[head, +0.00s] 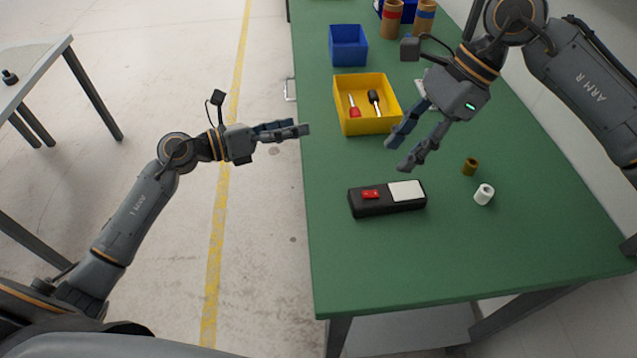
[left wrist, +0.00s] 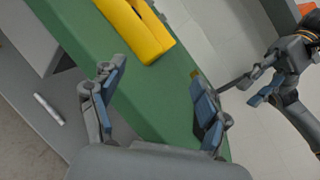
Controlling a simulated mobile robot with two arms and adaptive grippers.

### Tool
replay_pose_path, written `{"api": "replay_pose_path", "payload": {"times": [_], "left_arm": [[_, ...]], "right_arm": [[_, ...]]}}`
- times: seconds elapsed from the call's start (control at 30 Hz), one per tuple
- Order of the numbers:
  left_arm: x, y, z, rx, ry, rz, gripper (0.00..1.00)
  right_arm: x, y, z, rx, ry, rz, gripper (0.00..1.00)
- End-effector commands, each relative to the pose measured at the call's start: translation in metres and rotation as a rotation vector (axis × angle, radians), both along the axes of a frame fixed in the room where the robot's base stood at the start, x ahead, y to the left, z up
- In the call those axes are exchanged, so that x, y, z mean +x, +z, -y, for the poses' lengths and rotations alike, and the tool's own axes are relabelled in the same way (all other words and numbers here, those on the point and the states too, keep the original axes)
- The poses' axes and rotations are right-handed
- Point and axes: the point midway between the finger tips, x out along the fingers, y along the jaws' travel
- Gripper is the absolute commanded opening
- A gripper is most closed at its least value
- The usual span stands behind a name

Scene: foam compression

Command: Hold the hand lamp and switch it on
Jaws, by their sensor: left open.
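The hand lamp (head: 376,209) is a black block with a red switch (head: 370,194) and a pale panel (head: 406,190). It lies flat on the green table, nearer its front left. My left gripper (head: 302,128) is at the table's left edge, up and left of the lamp in the head view. It is open and empty; its spread fingers show in the left wrist view (left wrist: 157,75). My right gripper (head: 396,155) hangs above the table, just beyond the lamp, with its fingers apart and nothing between them. The lamp cannot be made out in the left wrist view.
A yellow bin (head: 376,129) with two screwdrivers stands behind the lamp, with a blue bin (head: 348,46) farther back. A brown spool (head: 470,166) and a white roll (head: 484,194) lie right of the lamp. The table front (head: 450,260) is clear.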

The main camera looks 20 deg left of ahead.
Motion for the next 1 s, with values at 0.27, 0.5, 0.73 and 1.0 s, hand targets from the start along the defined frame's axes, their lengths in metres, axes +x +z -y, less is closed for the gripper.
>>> {"api": "replay_pose_path", "payload": {"times": [0.27,0.5,0.73,1.0], "left_arm": [[-0.09,0.019,0.073,0.43,-0.276,0.206,0.75],[-0.134,0.015,0.099,0.531,-0.379,0.259,0.75],[-0.129,0.008,0.12,0.533,-0.387,0.266,0.75],[-0.106,-0.013,0.164,0.531,-0.387,0.264,0.75]], "right_arm": [[0.0,0.0,0.0,0.0,0.0,0.0,0.38],[0.0,0.0,0.0,0.0,0.0,0.0,0.38],[0.0,0.0,0.0,0.0,0.0,0.0,0.38],[0.0,0.0,0.0,0.0,0.0,0.0,0.38]]}}
